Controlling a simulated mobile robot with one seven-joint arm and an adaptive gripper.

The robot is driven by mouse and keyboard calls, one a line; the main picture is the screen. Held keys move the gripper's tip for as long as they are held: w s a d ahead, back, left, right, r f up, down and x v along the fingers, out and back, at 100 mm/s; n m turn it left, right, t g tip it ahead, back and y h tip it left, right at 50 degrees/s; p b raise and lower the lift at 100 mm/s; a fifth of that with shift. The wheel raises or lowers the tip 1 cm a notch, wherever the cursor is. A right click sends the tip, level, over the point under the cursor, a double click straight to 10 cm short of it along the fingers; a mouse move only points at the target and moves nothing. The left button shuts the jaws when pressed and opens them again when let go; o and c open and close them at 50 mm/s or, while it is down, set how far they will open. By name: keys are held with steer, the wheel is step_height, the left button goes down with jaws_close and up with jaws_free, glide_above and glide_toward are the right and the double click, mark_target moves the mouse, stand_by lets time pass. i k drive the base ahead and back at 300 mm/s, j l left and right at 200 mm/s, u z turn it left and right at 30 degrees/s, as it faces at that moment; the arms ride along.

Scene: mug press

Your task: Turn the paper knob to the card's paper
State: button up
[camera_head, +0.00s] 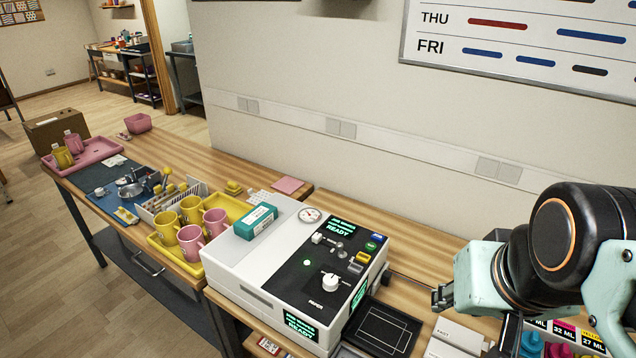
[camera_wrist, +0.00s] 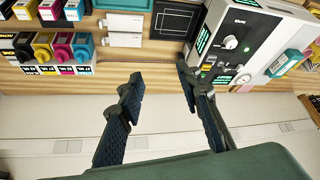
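The white press machine (camera_head: 270,265) stands on the bench with a black control panel. The white paper knob (camera_head: 330,282) sits on the panel above the label "PAPER"; it also shows in the wrist view (camera_wrist: 231,43). Its exact setting is too small to read. No card is clearly readable. My gripper (camera_head: 442,298) is to the right of the machine, apart from the knob. In the wrist view my gripper (camera_wrist: 158,72) has its two dark fingers spread with nothing between them.
Yellow and pink mugs stand in a yellow tray (camera_head: 165,252) left of the machine. A teal box (camera_head: 256,221) lies on the machine. A black framed pad (camera_head: 385,327) and white boxes (camera_head: 455,335) lie right of it. Ink bottles (camera_wrist: 82,47) stand farther along.

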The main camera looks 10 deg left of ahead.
mark_target(330, 281)
steer(key=u, duration=0.9)
steer(key=k+j+z, duration=0.1)
steer(key=j+z, duration=0.25)
steer(key=k+j+z, duration=0.3)
steer(key=j, duration=0.15)
steer(key=i, duration=0.1)
